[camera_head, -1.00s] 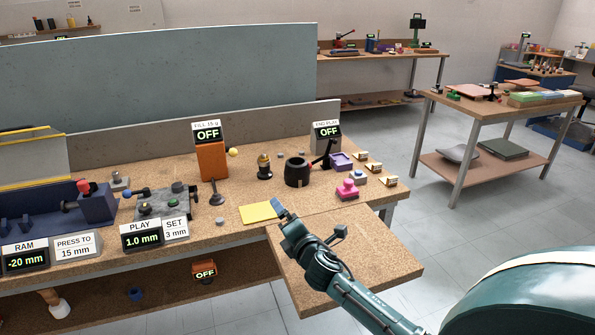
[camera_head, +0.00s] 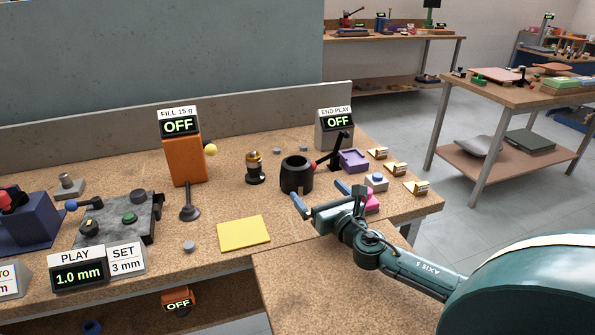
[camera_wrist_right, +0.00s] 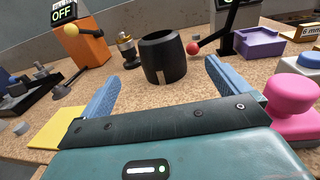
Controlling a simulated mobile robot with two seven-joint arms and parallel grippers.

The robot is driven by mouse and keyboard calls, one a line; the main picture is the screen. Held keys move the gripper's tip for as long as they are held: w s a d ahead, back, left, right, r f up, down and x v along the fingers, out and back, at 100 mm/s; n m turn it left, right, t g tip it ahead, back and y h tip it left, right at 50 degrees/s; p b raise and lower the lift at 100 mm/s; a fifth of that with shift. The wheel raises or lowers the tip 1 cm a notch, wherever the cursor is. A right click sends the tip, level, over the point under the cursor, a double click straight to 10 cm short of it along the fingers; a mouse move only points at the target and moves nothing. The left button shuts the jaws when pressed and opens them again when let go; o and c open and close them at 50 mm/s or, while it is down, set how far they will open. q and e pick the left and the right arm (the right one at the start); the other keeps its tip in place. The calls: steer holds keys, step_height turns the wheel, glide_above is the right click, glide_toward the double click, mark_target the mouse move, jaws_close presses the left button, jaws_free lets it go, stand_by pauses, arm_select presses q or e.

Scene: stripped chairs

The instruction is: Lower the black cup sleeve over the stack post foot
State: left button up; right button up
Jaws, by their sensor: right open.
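The black cup sleeve (camera_head: 296,178) is a thick dark ring with a slot in its near wall. It stands upright on the bench and shows large in the right wrist view (camera_wrist_right: 165,58). A short post with a brass top and dark base (camera_head: 255,170) stands just left of it, apart from it; I cannot tell whether this is the stack post foot. It also shows in the right wrist view (camera_wrist_right: 127,50). My right gripper (camera_head: 320,196) is open and empty, its blue fingers pointing toward the sleeve from the near side, with a gap between. My left gripper is out of view.
A red-tipped lever (camera_head: 322,163) rises close to the sleeve's right. A pink knob (camera_head: 371,203) and purple tray (camera_head: 353,160) stand right of the gripper. A yellow pad (camera_head: 244,234) lies left. An orange unit (camera_head: 185,160) stands behind left.

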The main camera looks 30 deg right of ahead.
mark_target(304, 176)
steer(key=w, duration=0.5)
steer(key=w+d, duration=0.1)
steer(key=w, duration=0.1)
steer(key=shift+w, duration=0.3)
steer(key=shift+w+d+f+b, duration=0.15)
steer(key=shift+w+b, duration=0.25)
steer(key=shift+w, duration=0.95)
steer(key=shift+w+d+f+b, duration=0.15)
steer(key=shift+w+b, duration=0.25)
steer(key=shift+w, duration=0.95)
steer(key=c, duration=0.9)
